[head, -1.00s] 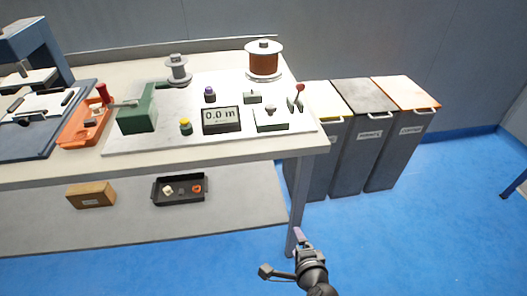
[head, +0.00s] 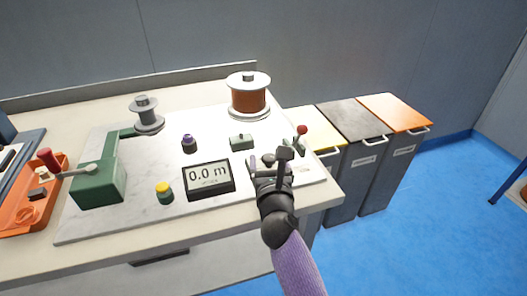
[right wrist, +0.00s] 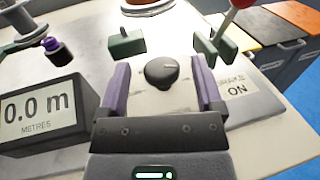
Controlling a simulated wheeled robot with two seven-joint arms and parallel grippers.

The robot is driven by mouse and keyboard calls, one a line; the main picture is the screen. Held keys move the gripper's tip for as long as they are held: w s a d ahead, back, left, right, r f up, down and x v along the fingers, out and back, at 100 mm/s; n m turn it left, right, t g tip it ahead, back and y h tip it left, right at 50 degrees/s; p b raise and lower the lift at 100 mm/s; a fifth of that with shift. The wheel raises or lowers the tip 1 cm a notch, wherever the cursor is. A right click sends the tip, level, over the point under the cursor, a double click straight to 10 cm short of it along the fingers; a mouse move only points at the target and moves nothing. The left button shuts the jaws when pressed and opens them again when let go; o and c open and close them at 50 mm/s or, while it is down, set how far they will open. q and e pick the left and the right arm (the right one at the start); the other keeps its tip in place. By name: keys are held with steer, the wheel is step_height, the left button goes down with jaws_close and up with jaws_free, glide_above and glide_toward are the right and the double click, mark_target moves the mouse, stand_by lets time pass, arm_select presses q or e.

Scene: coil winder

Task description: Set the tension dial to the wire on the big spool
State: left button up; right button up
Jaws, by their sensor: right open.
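The tension dial (right wrist: 162,72) is a round dark knob with a pale mark, on a light plate. In the right wrist view it sits between the two purple fingers of my right gripper, with gaps on both sides. In the head view my right gripper (head: 269,166) is open over the dial's place and largely hides it. My left gripper is not in view.
A red-knobbed lever (head: 302,130) and green blocks stand close to the right finger. A metre display (head: 209,179) reads 0.0 m. A green block (head: 241,142), purple-topped knob (head: 189,144) and yellow button (head: 164,191) stand nearby. Bins (head: 365,150) are at right.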

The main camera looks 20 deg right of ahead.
steer(key=shift+s, duration=0.1)
steer(key=shift+c, duration=0.9)
jaws_close()
steer(key=n+y+p, duration=0.1)
steer(key=y+p, duration=0.1)
steer(key=r+n+y+p, duration=0.1)
steer(key=y+p, duration=0.1)
steer(key=p, duration=0.1)
steer(key=shift+s+d+r+n, duration=0.1)
steer(key=shift+d+r+n, duration=0.05)
steer(key=shift+d+n, duration=0.2)
steer(key=shift+d+f+n+y+p, duration=0.1)
steer(key=shift+f+n+y+p, duration=0.2)
steer(key=shift+n+y, duration=0.6)
steer(key=shift+f+n+y, duration=0.2)
steer(key=shift+n+y, duration=0.05)
steer(key=shift+y, duration=0.55)
steer(key=shift+f+n+y, duration=0.1)
steer(key=shift+n+y, duration=0.2)
steer(key=shift+y, duration=0.3)
steer(key=shift+o, duration=0.9)
jaws_free()
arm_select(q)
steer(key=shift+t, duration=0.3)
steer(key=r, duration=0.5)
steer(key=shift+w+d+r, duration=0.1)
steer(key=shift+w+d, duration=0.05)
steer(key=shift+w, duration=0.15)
